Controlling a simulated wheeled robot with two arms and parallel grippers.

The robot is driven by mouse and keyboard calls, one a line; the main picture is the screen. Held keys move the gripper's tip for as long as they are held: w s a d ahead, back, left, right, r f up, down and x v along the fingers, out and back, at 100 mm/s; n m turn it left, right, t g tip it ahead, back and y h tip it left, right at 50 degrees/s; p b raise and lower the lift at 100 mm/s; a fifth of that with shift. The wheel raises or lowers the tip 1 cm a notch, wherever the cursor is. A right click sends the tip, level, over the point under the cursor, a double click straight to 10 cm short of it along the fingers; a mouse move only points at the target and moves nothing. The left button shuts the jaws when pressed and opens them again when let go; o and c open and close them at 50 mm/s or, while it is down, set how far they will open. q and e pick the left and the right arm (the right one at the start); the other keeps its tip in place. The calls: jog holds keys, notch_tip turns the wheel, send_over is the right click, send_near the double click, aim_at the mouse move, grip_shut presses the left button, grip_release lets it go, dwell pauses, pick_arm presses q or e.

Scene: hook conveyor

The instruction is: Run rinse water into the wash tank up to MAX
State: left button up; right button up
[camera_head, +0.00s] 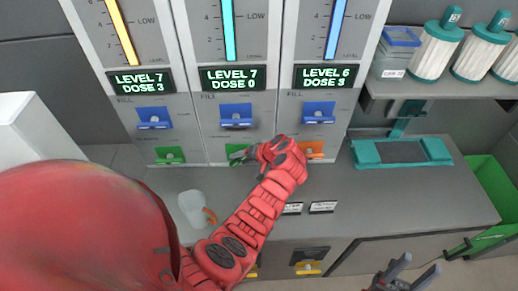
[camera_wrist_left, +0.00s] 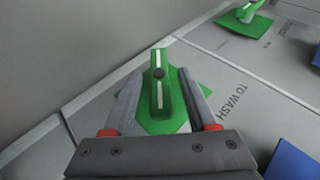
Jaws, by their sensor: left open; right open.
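Three grey dispenser panels carry gauges with yellow (camera_head: 122,30), teal (camera_head: 229,30) and blue (camera_head: 335,30) columns. Their displays read LEVEL 7 DOSE 3 (camera_head: 140,80), LEVEL 7 DOSE 0 (camera_head: 233,77) and LEVEL 6 DOSE 3 (camera_head: 327,76). Each has a blue lever by FILL, the middle one (camera_head: 236,113) upright-looking. My left gripper (camera_head: 240,155) is at the middle panel's lower green lever; in the left wrist view this lever (camera_wrist_left: 159,75) stands between the open fingers, near printed TO WASH. Contact is unclear. My right gripper (camera_head: 408,275) is open and empty, low right.
A clear jug (camera_head: 191,208) with an orange handle stands on the counter beside my left arm. A left green lever (camera_head: 169,155) and an orange lever (camera_head: 313,150) flank the middle one. A teal frame (camera_head: 401,153), shelf canisters (camera_head: 438,50) and a green bin (camera_head: 490,190) are right.

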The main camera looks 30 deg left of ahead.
pick_arm(q)
jog(key=b+v, duration=0.1)
jog(key=v, duration=0.4)
jog(key=shift+d+r+b, duration=0.15)
jog(key=shift+d+b, duration=0.25)
jog(key=p, duration=0.6)
send_near(245, 159)
jog(key=v, duration=0.4)
jog(key=shift+s+a+r, duration=0.1)
jog(key=shift+s+r, duration=0.05)
jog(key=shift+r, duration=0.15)
jog(key=shift+f, duration=0.1)
dwell(5.4)
